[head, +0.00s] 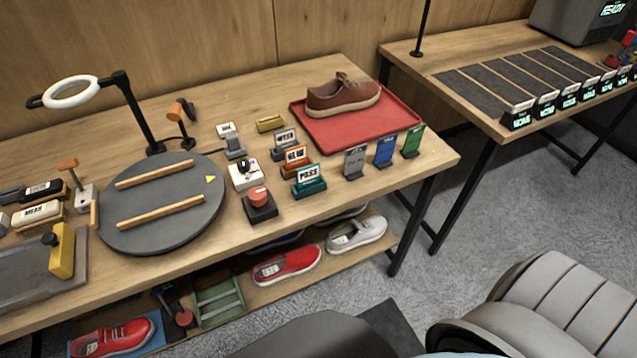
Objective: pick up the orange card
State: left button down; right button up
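An orange tag holder with a white label (296,158) stands on the wooden table, in a short row between a dark grey labelled holder (285,142) behind it and a teal labelled holder marked PASS (309,182) in front. It is the only orange card-like thing I can make out; its label text is too small to read surely. To its right stand a grey card (355,162), a blue card (384,151) and a green card (412,140), all upright. Neither of my grippers shows in the head view.
A brown shoe (342,95) sits on a red tray (311,124) behind the cards. A round grey turntable (160,212), a ring lamp (72,92) and a red-knobbed block (259,203) are to the left. More shoes lie on the shelf below.

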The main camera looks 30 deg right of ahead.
aim_at(296, 157)
jog(key=u, duration=0.05)
jog(key=k, duration=0.5)
jog(key=z, duration=0.75)
jog(key=i, duration=0.65)
jog(key=u, duration=0.05)
